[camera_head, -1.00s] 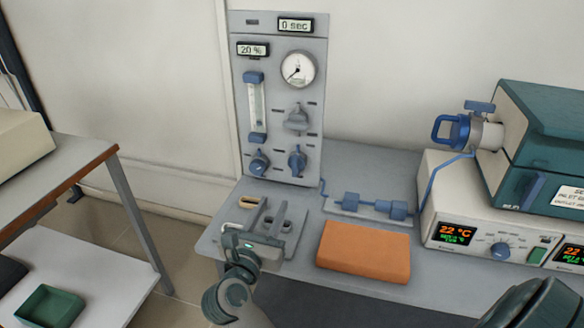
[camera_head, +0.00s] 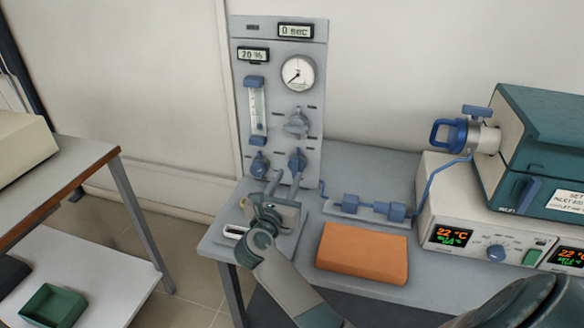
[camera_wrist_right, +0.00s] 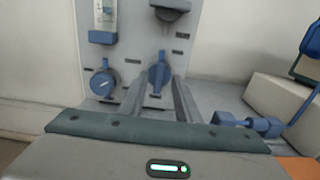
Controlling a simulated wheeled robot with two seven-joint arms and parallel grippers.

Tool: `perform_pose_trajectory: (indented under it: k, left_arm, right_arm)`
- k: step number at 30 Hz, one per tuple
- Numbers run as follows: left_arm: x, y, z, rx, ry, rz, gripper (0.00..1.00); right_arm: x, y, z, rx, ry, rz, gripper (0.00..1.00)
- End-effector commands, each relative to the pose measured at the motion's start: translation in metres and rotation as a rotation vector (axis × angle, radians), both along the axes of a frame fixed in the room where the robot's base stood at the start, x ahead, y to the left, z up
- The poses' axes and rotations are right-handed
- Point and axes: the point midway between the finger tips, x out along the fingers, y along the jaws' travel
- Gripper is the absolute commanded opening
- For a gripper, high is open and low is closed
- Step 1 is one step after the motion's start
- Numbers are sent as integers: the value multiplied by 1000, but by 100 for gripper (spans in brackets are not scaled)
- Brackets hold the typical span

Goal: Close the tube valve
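The grey control panel (camera_head: 282,60) stands upright at the back of the bench. Low on it are two blue knobs, a left one (camera_head: 259,164) and a right one (camera_head: 297,160). Above is a grey valve handle (camera_head: 297,123). No label shows which is the tube valve. My right gripper (camera_head: 283,182) is open and empty, fingers pointing at the panel just below the knobs. In the right wrist view its fingers (camera_wrist_right: 157,88) are apart, with the right blue knob (camera_wrist_right: 159,75) beyond and between them. Contact is not visible. My left gripper is not in view.
An orange block (camera_head: 362,253) lies right of my right arm. Blue tube fittings (camera_head: 372,206) sit behind it. A furnace with a blue handle (camera_head: 446,133) stands at right. A white ring-like piece (camera_head: 235,232) lies at the bench's left. A side table (camera_head: 70,185) is at far left.

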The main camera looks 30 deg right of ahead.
Motion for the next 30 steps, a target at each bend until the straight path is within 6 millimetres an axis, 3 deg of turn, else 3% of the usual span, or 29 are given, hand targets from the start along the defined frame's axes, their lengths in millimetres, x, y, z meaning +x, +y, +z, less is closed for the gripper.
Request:
perform_pose_trajectory:
  k: [9,22,26,30]
  left_arm:
    - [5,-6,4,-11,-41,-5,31]
    - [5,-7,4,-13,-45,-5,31]
    - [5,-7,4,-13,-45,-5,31]
    - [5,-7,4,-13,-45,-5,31]
  right_arm:
    - [26,-31,1,-2,-1,0,30]
    - [30,-35,0,1,-1,0,30]
    - [30,-35,0,1,-1,0,2]
    - [30,-35,0,1,-1,0,0]
